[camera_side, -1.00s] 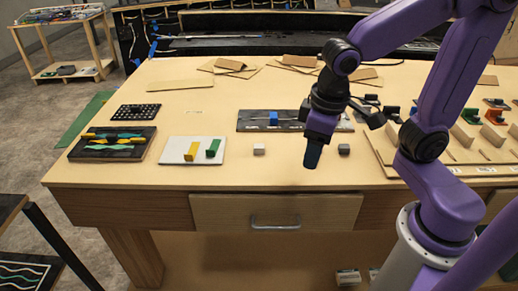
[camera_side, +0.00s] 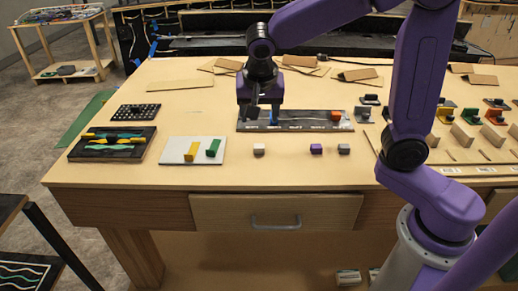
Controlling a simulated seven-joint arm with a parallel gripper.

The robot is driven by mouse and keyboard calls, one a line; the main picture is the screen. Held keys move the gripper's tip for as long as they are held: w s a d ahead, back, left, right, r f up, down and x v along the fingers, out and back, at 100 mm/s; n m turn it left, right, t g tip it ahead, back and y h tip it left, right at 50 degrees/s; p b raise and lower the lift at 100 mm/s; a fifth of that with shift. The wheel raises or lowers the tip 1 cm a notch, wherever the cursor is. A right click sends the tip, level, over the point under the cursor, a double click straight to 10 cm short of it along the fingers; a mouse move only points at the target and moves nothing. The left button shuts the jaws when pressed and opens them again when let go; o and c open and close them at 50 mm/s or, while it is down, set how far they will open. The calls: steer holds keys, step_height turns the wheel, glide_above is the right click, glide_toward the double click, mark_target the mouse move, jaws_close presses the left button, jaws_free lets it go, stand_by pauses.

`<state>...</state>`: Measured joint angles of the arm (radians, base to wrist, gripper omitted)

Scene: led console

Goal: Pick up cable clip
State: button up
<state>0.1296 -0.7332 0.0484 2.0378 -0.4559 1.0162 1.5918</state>
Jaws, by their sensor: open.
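A dark board (camera_side: 308,125) with a thin pale line lies across the middle of the table. A blue clip-like block (camera_side: 273,120) sits on its left part, partly hidden by my gripper, and an orange block (camera_side: 335,115) sits near its right end. My gripper (camera_side: 262,112) points down over the left end of the board with its fingers apart. One finger is right at the blue block; I cannot tell whether they touch. In front of the board stand a pale grey block (camera_side: 259,149), a purple block (camera_side: 316,149) and a grey block (camera_side: 344,149). Which block is the cable clip is unclear.
A white plate (camera_side: 174,156) with yellow and green blocks and a dark tray (camera_side: 88,153) with wavy coloured strips lie to the left. A black perforated plate (camera_side: 137,111) is behind them. Wooden stands with coloured pieces crowd the right. The table's front strip is clear.

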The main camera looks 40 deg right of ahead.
mark_target(259, 146)
steer(key=x, duration=1.4)
steer(key=shift+f, duration=0.2)
steer(key=shift+c, duration=0.3)
steer(key=c, duration=1.1)
